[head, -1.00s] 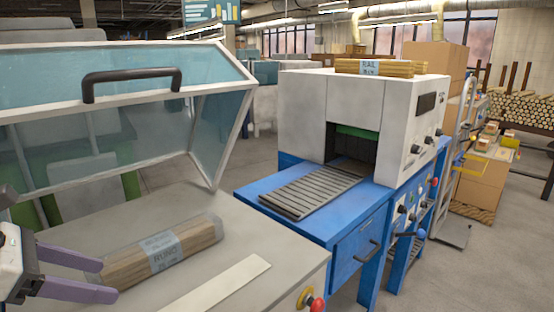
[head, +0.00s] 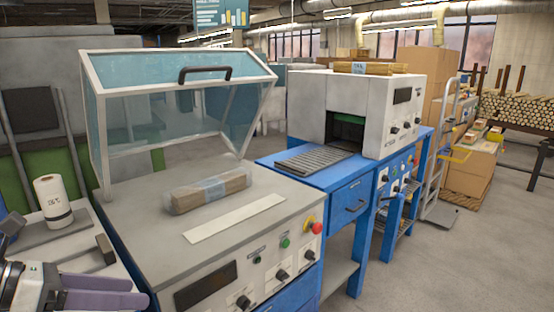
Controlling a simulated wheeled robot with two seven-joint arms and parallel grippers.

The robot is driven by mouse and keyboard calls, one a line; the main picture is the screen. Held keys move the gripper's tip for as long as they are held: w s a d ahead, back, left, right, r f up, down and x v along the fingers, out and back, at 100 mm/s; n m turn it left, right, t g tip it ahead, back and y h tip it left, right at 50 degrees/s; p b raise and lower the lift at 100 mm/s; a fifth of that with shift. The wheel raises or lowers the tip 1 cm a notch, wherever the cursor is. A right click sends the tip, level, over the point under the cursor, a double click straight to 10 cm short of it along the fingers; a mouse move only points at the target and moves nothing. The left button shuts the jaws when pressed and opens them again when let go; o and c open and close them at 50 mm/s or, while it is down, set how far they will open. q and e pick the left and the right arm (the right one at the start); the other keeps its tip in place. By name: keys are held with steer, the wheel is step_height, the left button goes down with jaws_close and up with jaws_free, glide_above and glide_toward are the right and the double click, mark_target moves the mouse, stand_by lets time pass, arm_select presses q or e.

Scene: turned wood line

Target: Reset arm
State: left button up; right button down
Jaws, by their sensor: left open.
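My left gripper (head: 108,291) is at the lower left corner, its two purple fingers spread apart with nothing between them. It is at the front left edge of the grey sealing machine (head: 125,222), clear of the package. The machine's clear lid (head: 170,115) with a black handle stands raised above the bundle. My right gripper does not show.
A pale strip (head: 235,218) lies in front of the bundle. A white roll (head: 53,200) stands on a side surface at left. A blue conveyor table (head: 345,182) with a white tunnel machine (head: 375,105) stands to the right. Open floor lies at the lower right.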

arm_select(q)
step_height(320, 180, down, 18)
steer(key=s+d+n+t+y, duration=0.1)
steer(key=n+t+y, duration=0.55)
steer(key=n, duration=2.15)
steer(key=s+d+f+n+g, duration=0.5)
steer(key=s+d+f+n, duration=0.6)
steer(key=f, duration=0.6)
steer(key=s+d, duration=0.2)
steer(key=s, duration=0.1)
steer(key=shift+s+f, duration=0.25)
steer(key=shift+f, duration=0.1)
steer(key=shift+g, duration=0.25)
